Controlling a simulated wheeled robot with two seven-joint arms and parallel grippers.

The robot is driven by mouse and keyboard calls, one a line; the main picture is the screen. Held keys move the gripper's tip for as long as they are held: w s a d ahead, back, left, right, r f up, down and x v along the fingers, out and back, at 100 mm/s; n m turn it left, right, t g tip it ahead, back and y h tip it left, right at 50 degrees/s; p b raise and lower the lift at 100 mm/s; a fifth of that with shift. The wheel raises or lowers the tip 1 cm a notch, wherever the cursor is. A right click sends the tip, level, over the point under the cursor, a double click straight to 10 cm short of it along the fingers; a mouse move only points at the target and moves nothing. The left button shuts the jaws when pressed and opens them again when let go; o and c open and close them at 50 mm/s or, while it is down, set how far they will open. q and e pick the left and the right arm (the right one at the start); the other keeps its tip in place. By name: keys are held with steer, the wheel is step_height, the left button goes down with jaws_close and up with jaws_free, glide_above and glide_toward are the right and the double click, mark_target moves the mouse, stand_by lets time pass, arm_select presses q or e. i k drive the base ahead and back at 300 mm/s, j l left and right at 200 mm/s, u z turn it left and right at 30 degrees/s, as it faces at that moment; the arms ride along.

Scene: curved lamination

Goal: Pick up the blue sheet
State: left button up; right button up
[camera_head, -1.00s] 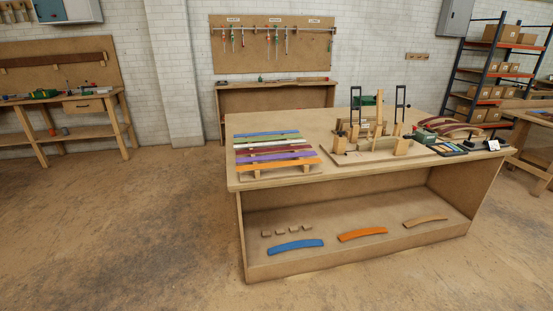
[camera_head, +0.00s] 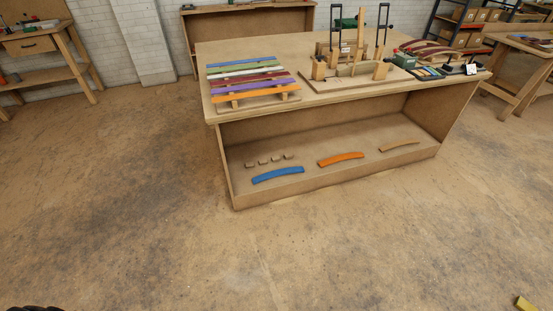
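Several thin coloured sheets lie side by side on a wooden rack (camera_head: 235,104) at the left end of the workbench top. The blue sheet (camera_head: 240,64) is the farthest one back, behind a green sheet and a white sheet (camera_head: 243,73). Dark red, purple and orange sheets (camera_head: 255,92) lie nearer the front edge. The blue sheet looks flat and free on top. Neither of my grippers can be made out in the head view. Only a dark, cut-off shape shows at the bottom left edge.
A clamping jig (camera_head: 352,70) stands right of the rack. The workbench's (camera_head: 225,50) lower shelf holds a blue curved piece (camera_head: 278,175), an orange one (camera_head: 340,159), a tan one and small blocks. The floor (camera_head: 300,245) in front is clear.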

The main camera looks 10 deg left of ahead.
mark_target(274, 174)
steer(key=i+l, duration=0.1)
steer(key=i, duration=0.4)
steer(key=i+l+u, duration=0.1)
steer(key=i, duration=0.35)
steer(key=i+l+u, duration=0.1)
steer(key=i, duration=0.4)
steer(key=i+l, duration=0.25)
steer(key=i, duration=0.2)
steer(key=i+l+u, duration=0.1)
steer(key=i, duration=0.4)
steer(key=i+l, duration=0.3)
steer(key=i, duration=0.15)
steer(key=j+u, duration=0.05)
